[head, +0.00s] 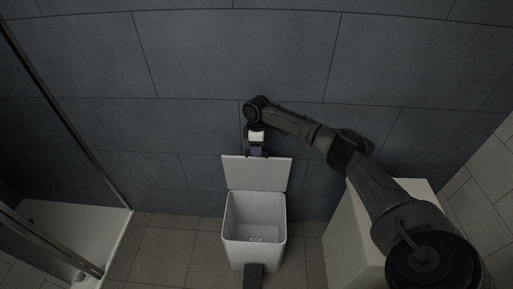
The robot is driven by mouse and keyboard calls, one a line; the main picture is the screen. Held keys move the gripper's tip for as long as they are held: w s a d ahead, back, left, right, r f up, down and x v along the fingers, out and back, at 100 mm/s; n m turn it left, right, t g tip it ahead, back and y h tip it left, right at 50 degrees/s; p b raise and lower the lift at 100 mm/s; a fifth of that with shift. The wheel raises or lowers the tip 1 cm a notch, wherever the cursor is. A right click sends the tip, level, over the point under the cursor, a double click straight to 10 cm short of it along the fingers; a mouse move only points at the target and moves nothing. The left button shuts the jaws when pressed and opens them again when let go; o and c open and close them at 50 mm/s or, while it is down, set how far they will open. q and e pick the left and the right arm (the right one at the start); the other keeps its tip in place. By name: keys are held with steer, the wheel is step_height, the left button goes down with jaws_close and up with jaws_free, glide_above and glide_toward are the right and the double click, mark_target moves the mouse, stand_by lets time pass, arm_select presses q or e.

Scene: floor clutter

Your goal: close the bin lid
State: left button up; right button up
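A white bin (255,217) stands on the tiled floor near the wall, its opening facing up. Its lid (256,174) is raised, standing up at the back edge of the bin. A dark pedal (254,275) shows at the bin's front. My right arm reaches in from the right, and my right gripper (257,155) is at the top edge of the lid. The fingers are small and dark here, so I cannot tell whether they are open or shut, or touch the lid. My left gripper is not in view.
A white cabinet or block (345,240) stands to the right of the bin, under my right arm. A shower tray (70,235) with a metal-framed glass screen is at the left. Dark tiled wall (200,60) rises behind the bin. Floor left of the bin is clear.

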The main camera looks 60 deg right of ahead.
jaws_close()
stand_by(0.3)
stand_by(0.3)
